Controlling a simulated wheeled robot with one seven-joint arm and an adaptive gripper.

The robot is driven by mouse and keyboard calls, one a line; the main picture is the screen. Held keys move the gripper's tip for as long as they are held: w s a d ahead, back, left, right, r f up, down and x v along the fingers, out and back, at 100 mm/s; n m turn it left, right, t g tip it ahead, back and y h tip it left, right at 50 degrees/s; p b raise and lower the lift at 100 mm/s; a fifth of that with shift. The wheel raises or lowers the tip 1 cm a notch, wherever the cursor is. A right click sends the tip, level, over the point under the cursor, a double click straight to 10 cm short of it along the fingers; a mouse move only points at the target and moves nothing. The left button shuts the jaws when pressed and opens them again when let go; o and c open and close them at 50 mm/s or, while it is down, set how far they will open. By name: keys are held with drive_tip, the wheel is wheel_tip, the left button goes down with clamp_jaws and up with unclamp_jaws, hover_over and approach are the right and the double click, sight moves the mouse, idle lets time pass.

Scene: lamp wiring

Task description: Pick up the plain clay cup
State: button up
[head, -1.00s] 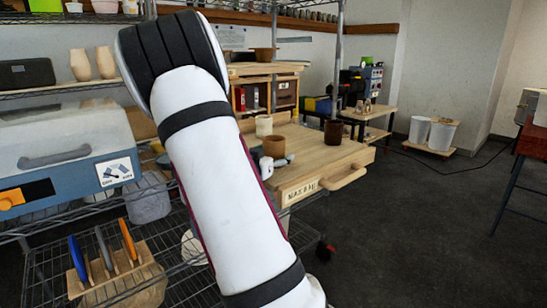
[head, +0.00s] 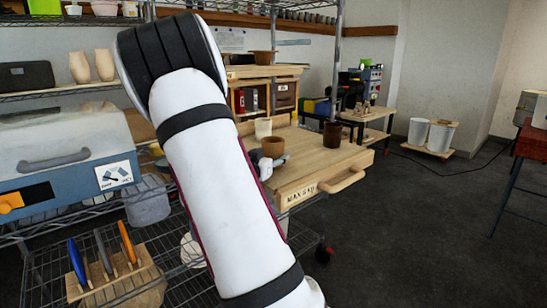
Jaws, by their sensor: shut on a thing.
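The plain clay cup (head: 272,147), reddish brown, is upright at the left part of the wooden cart top in the head view. My gripper (head: 275,161) is low at the cup, with a grey finger showing at its lower right side. It is shut on the cup. My arm hides the rest of the gripper and the area left of the cup. I cannot tell whether the cup's base touches the wood.
A cream cup (head: 263,128) stands just behind the clay cup. A dark brown cup (head: 332,134) stands at the back right of the wooden cart top (head: 310,162). The cart's right front is clear. A wire rack (head: 190,262) is at the left.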

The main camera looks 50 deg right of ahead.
drive_tip(key=s+a+p, duration=0.2)
drive_tip(key=a, duration=1.5)
drive_tip(key=shift+s+a+p, duration=0.3)
drive_tip(key=shift+s+a, duration=0.1)
drive_tip(key=w+a+n+t+y, duration=0.7)
drive_tip(key=w+a+n+t, duration=0.2)
drive_tip(key=w+a+t, duration=0.3)
drive_tip(key=w+a+f+n+t+y, duration=0.15)
drive_tip(key=a+n+y, duration=0.3)
drive_tip(key=a, duration=0.45)
drive_tip(key=w+a+f+n+t+y, duration=0.1)
drive_tip(key=w+a+n+y, duration=0.15)
drive_tip(key=a+y, duration=0.45)
wheel_tip(320, 180, up, 16)
drive_tip(key=h+p, duration=0.1)
drive_tip(key=p, duration=1.6)
drive_tip(key=shift+s+a, duration=0.4)
